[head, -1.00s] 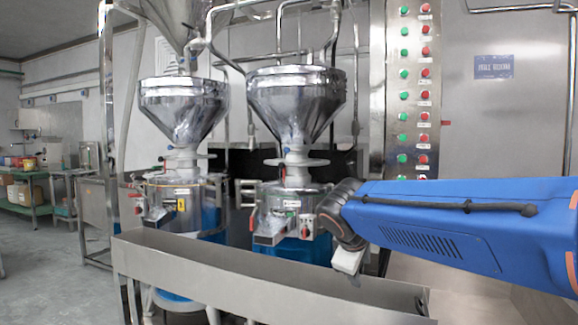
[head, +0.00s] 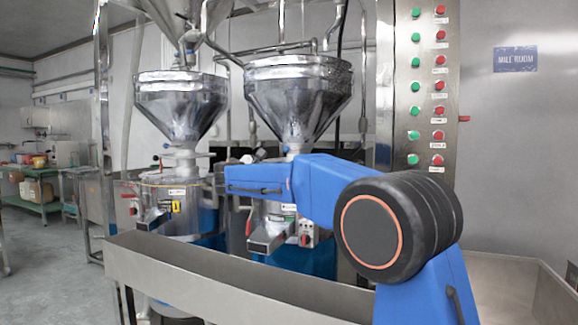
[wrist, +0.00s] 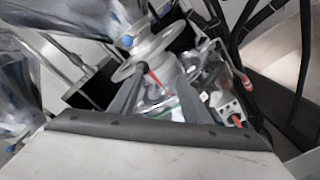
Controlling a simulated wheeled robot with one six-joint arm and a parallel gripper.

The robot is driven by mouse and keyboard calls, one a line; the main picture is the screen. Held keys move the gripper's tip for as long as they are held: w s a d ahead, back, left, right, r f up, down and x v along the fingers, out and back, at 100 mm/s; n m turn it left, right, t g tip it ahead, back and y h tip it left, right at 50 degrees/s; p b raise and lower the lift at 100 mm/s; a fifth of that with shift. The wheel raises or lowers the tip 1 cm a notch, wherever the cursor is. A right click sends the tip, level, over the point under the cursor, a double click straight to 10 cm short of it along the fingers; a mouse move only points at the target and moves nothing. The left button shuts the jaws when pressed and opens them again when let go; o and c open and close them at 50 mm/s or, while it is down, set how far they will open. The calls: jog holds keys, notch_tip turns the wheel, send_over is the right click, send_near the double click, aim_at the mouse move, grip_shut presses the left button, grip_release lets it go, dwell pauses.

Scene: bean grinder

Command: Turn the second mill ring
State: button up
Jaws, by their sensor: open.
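The second mill is the right one of two, under the right steel hopper (head: 298,95) in the head view. My blue arm crosses in front of its neck and hides most of its ring there. In the wrist view a pale round ring (wrist: 150,52) sits around the mill's neck, above the mill body. My gripper (wrist: 157,85) is open, its two dark fingers pointing up toward the ring. The ring lies just beyond the fingertips; I cannot tell whether they touch it. Nothing shows held between the fingers. In the head view my gripper is hard to make out.
The first mill's hopper (head: 180,103) stands to the left. A long steel trough (head: 215,280) runs in front of both mills. A panel of green and red buttons (head: 426,90) stands to the right. Black hoses (wrist: 270,15) hang at the wrist view's upper right.

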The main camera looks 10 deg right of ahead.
jog(key=shift+n+t, duration=0.4)
jog(key=shift+n, duration=0.1)
jog(key=a+x, duration=0.1)
jog(key=x, duration=0.5)
jog(key=w+x, duration=0.1)
jog(key=x, duration=0.5)
jog(key=w+a+r+x, duration=0.1)
jog(key=x, duration=0.5)
jog(key=shift+w+a, duration=0.1)
jog(key=shift+a, duration=0.1)
grip_shut()
